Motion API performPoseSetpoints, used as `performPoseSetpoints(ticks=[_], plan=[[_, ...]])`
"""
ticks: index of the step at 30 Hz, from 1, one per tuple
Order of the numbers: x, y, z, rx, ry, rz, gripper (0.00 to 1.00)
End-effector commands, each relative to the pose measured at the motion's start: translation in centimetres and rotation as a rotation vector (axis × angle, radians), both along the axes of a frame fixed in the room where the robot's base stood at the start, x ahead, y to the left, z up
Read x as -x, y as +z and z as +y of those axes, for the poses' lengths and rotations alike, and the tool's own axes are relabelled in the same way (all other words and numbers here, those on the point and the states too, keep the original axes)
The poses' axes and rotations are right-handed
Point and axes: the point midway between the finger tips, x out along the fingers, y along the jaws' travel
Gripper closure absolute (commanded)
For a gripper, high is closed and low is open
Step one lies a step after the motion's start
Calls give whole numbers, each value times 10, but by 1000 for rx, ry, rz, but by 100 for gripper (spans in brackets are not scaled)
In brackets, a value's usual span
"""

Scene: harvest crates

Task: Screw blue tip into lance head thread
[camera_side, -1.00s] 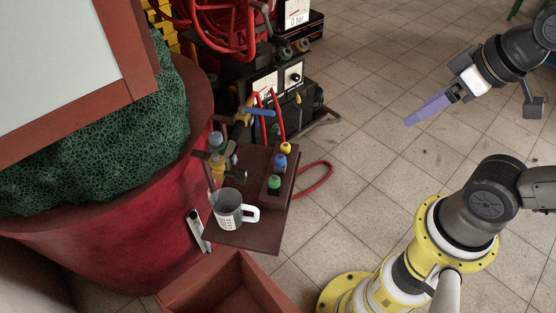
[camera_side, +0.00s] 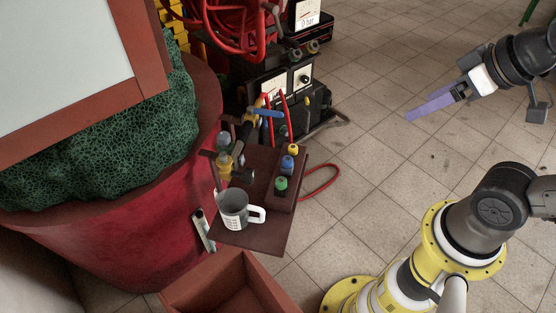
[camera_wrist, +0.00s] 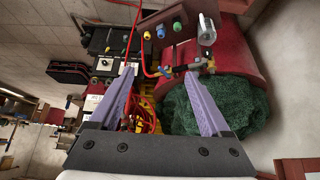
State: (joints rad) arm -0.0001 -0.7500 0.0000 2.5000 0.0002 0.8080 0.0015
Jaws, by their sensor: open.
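The blue tip (camera_side: 288,163) stands in a small dark rack on the brown shelf, between a yellow tip (camera_side: 293,149) and a green tip (camera_side: 281,184). The blue tip also shows in the wrist view (camera_wrist: 161,32). The lance (camera_side: 262,112), with a blue part and a brass-coloured part, lies at the shelf's back edge; its head thread is too small to make out. My gripper (camera_side: 411,117) has long purple fingers and is at the upper right, well apart from the shelf. In the wrist view my gripper (camera_wrist: 158,85) has its fingers spread, with nothing between them.
A red tub (camera_side: 130,235) with green netting is to the left. The pressure washer (camera_side: 290,85) and a red hose loop (camera_side: 322,178) are behind. Open tiled floor lies between shelf and arm.

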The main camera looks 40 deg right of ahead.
Motion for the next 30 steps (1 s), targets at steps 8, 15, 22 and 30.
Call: performPoseSetpoints(ticks=[8, 15, 22, 30], plan=[[-96, 92, 0, -9, -6, -497, 19], [-193, 144, 1, -18, -12, -808, 19], [-283, 143, 1, -24, -17, -1030, 19], [-360, 74, 2, -25, -22, -1199, 19]])
